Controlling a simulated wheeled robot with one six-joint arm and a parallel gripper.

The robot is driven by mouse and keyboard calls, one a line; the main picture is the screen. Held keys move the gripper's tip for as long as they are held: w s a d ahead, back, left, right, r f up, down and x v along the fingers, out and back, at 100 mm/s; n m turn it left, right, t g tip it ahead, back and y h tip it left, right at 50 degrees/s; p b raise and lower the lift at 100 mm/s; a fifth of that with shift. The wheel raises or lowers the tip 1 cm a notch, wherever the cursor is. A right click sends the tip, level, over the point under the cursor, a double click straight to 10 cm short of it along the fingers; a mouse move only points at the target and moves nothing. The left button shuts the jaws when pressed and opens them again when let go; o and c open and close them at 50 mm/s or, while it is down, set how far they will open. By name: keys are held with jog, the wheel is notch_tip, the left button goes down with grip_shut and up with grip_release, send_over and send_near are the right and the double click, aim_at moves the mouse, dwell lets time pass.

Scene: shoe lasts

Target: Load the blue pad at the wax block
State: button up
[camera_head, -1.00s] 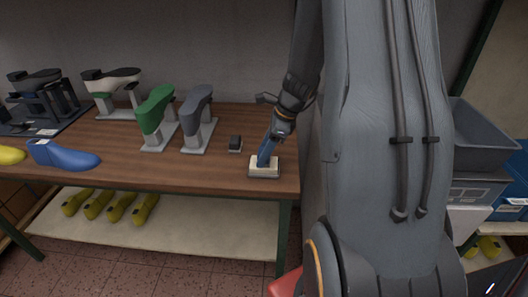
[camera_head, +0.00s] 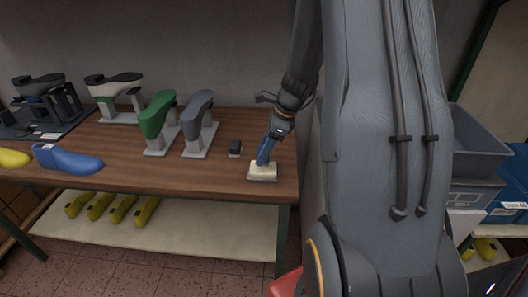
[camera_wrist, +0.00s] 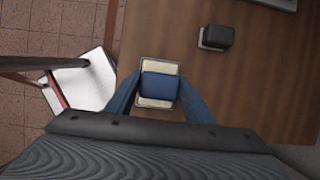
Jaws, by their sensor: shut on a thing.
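The blue pad (camera_wrist: 160,86) is held between the two fingers of my gripper (camera_wrist: 160,98), which is shut on it. The wax block (camera_head: 262,172) is a cream slab near the front right corner of the workbench. In the wrist view the wax block (camera_wrist: 159,67) shows on both sides of the pad, which lies over its middle. The pad appears to be down at the block's top face, though its underside is hidden. In the head view my gripper (camera_head: 265,152) points down onto the block and mostly hides the pad.
A small dark block (camera_head: 235,147) sits behind the wax block on the workbench (camera_head: 215,172). Green (camera_head: 157,118) and grey (camera_head: 198,115) lasts on stands are to the left. A blue last (camera_head: 68,160) lies farther left. Grey bins (camera_head: 478,142) stand at right.

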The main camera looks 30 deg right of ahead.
jog(key=shift+r+p, duration=1.8)
jog(key=shift+r, duration=0.3)
jog(key=shift+f, duration=0.1)
